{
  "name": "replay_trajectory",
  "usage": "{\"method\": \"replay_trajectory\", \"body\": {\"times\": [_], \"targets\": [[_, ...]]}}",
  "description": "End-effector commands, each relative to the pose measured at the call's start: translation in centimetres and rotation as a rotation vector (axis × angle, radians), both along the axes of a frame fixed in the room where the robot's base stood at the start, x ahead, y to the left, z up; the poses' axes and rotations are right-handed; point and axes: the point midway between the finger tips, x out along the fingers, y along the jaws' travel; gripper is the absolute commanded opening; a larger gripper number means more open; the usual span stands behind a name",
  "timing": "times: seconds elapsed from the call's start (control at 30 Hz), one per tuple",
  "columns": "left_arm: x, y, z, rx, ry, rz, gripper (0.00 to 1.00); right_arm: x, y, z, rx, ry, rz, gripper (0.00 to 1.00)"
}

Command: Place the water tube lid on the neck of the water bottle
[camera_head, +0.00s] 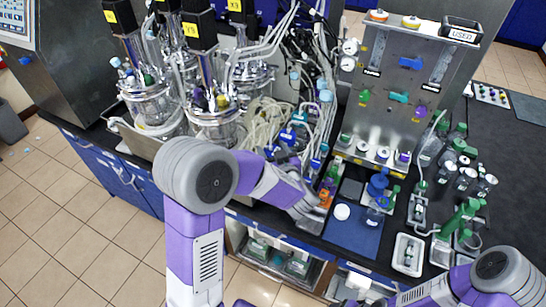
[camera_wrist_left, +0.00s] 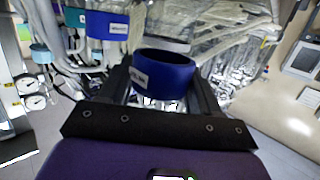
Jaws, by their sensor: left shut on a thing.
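My left gripper (camera_head: 318,203) is over the front edge of the bench, left of the blue mat (camera_head: 347,236). In the left wrist view it is shut on a blue ring-shaped lid (camera_wrist_left: 163,75) with a small white label, too small to read. The lid is held between the two dark fingers. In the head view the held lid is hidden or too small to make out. A clear bottle (camera_head: 374,216) with a blue top (camera_head: 378,185) stands on the mat, right of my gripper. My right arm comes in at the bottom right; its gripper cannot be made out clearly.
Glass bioreactor vessels (camera_head: 213,127) and a tangle of tubes (camera_head: 268,125) fill the back left. A steel panel (camera_head: 398,95) stands behind the mat. A white round cap (camera_head: 342,212) lies on the mat. Green-topped bottles (camera_head: 462,222) and a white tray (camera_head: 408,254) are at right.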

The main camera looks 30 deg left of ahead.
Motion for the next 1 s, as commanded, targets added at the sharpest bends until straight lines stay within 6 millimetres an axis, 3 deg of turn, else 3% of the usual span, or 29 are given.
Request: {"method": "replay_trajectory", "body": {"times": [0.13, 0.53, 0.57, 0.7, 1.0], "targets": [[0.0, 0.0, -2.2, 0.001, 0.003, -0.002, 0.34, 0.0, 0.0, -0.5, 0.0, 0.0, 0.0, 0.65], [0.0, 0.0, -2.7, 0.0, 0.0, -0.001, 0.34, 0.0, 0.0, -0.8, 0.0, 0.0, 0.0, 0.65], [0.0, 0.0, -2.7, 0.0, 0.0, -0.001, 0.66, 0.0, 0.0, -0.8, 0.0, 0.0, 0.0, 0.65], [0.0, 0.0, -2.6, -0.001, 0.001, -0.001, 0.87, 0.0, 0.0, -0.7, 0.0, 0.0, 0.0, 0.65], [0.0, 0.0, -2.5, 0.0, 0.0, -0.001, 0.88, 0.0, 0.0, -0.6, 0.0, 0.0, 0.0, 0.65]]}}
